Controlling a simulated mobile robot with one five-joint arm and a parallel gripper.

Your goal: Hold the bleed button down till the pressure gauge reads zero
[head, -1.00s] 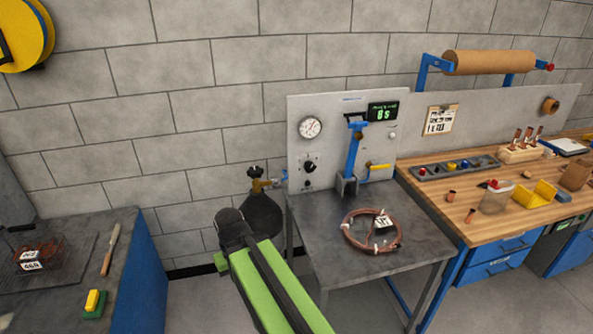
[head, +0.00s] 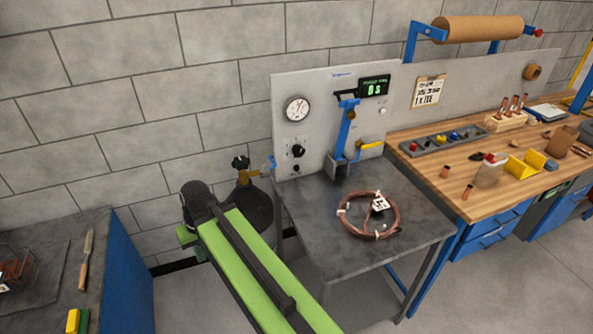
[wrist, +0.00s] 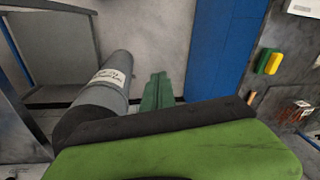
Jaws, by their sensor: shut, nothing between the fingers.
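The round white pressure gauge (head: 297,108) is on the grey upright panel (head: 330,90); its needle is too small to read. Below it are a black knob (head: 298,151) and a small dark button (head: 295,168). A small pale round button (head: 382,111) is at the panel's right. I cannot tell which is the bleed button. My gripper (wrist: 158,82) shows in the wrist view as narrow green fingers, shut and empty, beside the grey gas cylinder (wrist: 115,75). It is apart from the panel. In the head view my arm hides most of the gripper.
A coil of copper tube (head: 370,232) lies on the dark metal table (head: 315,225) before the panel. The cylinder (head: 252,210) stands left of that table. A blue clamp (head: 345,130) rises by the panel. A wooden bench (head: 450,195) is right, a blue-sided bench (head: 125,270) left.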

